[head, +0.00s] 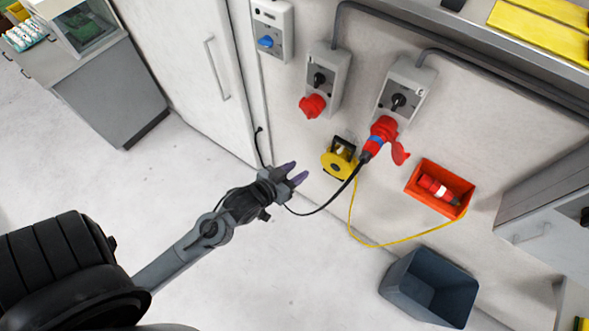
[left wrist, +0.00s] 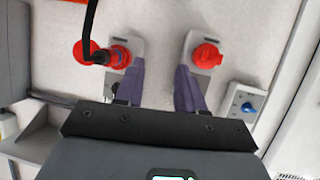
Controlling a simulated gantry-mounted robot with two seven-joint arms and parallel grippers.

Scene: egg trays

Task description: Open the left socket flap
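The left red socket is a grey wall box (head: 328,77) with a black rotary switch and a red flap (head: 312,106) at its lower end. The flap looks shut, and it also shows in the left wrist view (left wrist: 207,56). The right red socket box (head: 406,92) has a red plug (head: 381,135) in it, with its red flap (head: 400,153) hanging open. My left gripper (head: 293,172) is open and empty, in front of the wall and apart from the flap, lower in the head view. Its purple fingers stand apart in the left wrist view (left wrist: 160,70). My right gripper is out of view.
A black cable hangs from the plug near my gripper.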

